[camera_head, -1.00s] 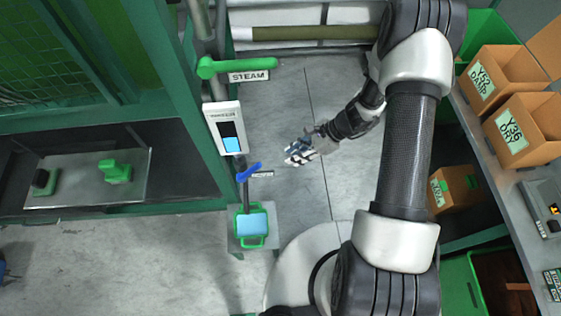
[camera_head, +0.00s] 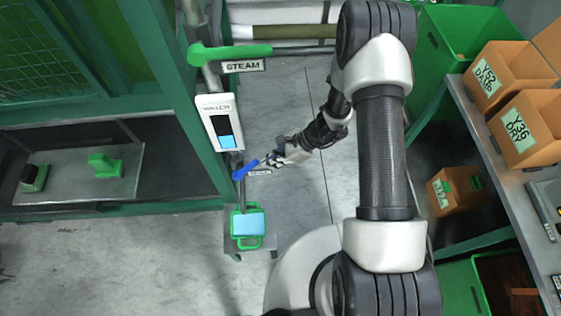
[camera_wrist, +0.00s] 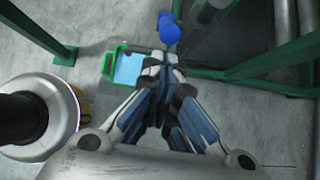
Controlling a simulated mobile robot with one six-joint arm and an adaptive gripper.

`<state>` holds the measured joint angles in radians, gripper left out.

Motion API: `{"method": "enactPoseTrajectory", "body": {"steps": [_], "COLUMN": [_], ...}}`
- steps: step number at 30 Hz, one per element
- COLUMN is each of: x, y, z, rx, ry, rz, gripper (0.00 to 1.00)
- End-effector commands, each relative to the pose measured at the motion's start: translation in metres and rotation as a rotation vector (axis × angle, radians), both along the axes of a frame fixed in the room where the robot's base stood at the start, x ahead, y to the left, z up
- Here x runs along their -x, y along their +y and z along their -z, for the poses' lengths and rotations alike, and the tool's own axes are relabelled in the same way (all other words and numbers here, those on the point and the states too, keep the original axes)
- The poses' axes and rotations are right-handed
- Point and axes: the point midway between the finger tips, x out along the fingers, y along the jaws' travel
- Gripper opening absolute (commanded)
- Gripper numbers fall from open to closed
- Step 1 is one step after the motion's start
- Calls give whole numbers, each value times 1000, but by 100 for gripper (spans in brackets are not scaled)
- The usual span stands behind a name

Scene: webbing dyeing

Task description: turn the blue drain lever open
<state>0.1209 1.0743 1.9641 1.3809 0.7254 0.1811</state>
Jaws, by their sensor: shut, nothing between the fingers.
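The blue drain lever (camera_head: 246,170) sticks out from the pipe below the white water gauge, slanting up to the right. A small label plate (camera_head: 259,173) sits beside it. My gripper (camera_head: 268,163) is shut and empty, its fingertips close to the lever's right end. In the wrist view the lever's rounded blue end (camera_wrist: 169,31) shows just beyond the shut fingertips (camera_wrist: 158,58). I cannot tell whether they touch. The fingers do not enclose the lever.
A green-handled container of blue liquid (camera_head: 248,224) stands on a small stand below the lever. The green steam lever (camera_head: 230,54) and the water gauge (camera_head: 219,122) are above. Boxes (camera_head: 504,76) stand on the right shelf.

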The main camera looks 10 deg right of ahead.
Motion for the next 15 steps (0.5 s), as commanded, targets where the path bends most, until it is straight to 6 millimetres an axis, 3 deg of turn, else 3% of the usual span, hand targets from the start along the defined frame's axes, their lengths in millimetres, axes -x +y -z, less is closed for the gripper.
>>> {"method": "enactPoseTrajectory", "body": {"steps": [11, 15], "x": [0, -1], "y": [2, 10], "z": [-1, -12], "rx": [1, 56], "ry": [1, 1], "rz": [1, -5], "gripper": [0, 0]}}
